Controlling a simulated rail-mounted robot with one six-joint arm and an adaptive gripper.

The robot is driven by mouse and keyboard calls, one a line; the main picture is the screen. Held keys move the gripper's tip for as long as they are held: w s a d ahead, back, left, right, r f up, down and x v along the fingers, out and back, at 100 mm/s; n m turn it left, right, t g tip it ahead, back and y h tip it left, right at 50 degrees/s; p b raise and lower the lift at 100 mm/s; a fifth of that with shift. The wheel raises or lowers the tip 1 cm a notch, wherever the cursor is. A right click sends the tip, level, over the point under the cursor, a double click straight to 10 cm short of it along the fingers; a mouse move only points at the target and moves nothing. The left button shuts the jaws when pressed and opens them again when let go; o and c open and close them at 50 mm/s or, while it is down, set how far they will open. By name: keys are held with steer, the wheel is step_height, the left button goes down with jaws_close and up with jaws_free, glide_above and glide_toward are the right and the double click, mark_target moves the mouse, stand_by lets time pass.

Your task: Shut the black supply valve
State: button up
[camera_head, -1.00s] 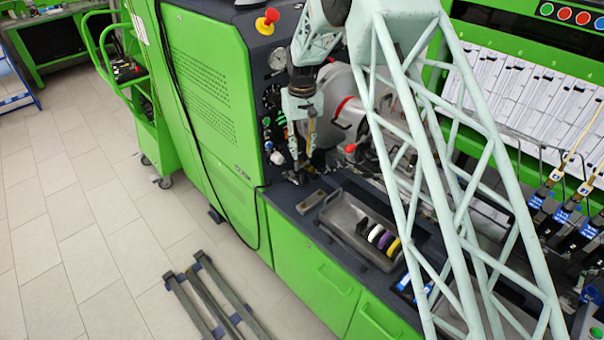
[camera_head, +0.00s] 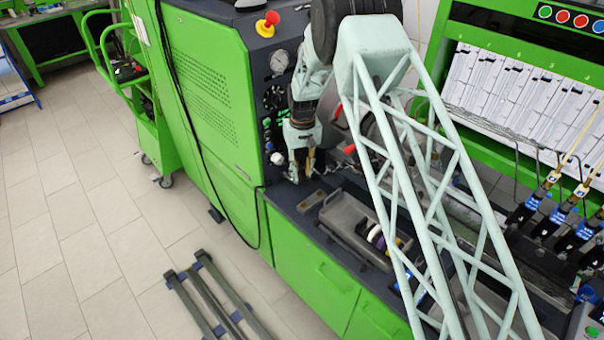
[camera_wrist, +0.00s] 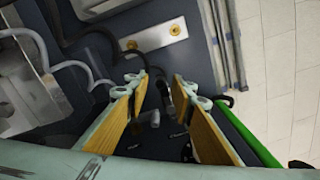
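My gripper (camera_head: 303,172) points down at the near end of the bench top, close to the green cabinet's control panel. In the wrist view my gripper (camera_wrist: 162,84) is open, its two tan-padded fingers spread apart. A small dark fitting with a lever-like part (camera_wrist: 164,92), possibly the black supply valve, shows between and below the fingertips. I cannot tell whether the fingers touch it or how its handle is turned. In the head view my gripper hides that spot.
A metal plate (camera_head: 311,201) lies just in front of my gripper; it also shows in the wrist view (camera_wrist: 154,36). A grey tray (camera_head: 348,226) holding coloured rings is to the right. Grey hoses (camera_wrist: 76,68) run left of the fingers. A pressure gauge (camera_head: 279,61) is on the panel.

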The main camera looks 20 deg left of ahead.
steer(key=shift+f, duration=0.3)
steer(key=shift+c, duration=0.3)
jaws_close()
